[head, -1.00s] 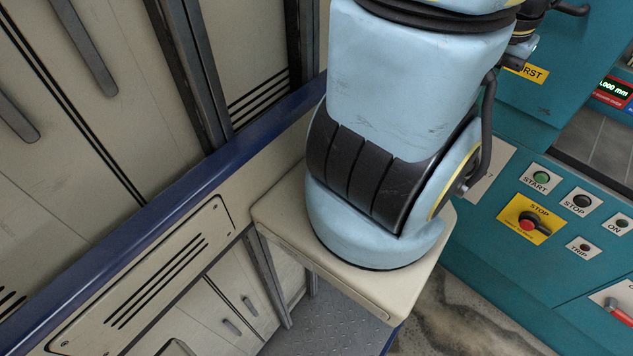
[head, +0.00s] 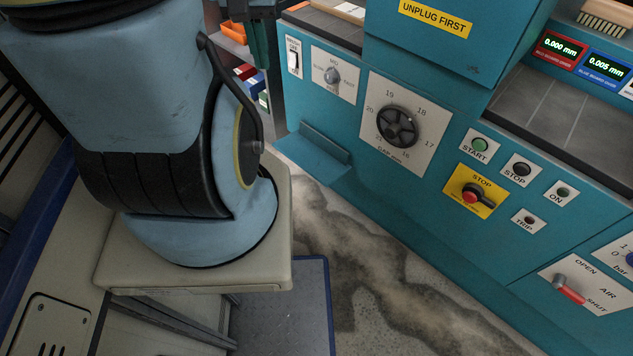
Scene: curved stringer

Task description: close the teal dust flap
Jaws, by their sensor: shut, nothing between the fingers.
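The teal dust flap (head: 312,152) appears to be the narrow plate that sticks out from the lower left of the teal machine front, below the gap dial. It stands out from the panel, so it looks open. The upper arm is cut off by the frame's top edge.
The teal machine carries a gap dial (head: 397,126), a selector knob (head: 332,75), a yellow stop plate (head: 484,202) and a red air lever (head: 570,291). A shelf with orange and coloured boxes (head: 246,72) stands behind. Bare stained floor (head: 350,270) lies before the machine.

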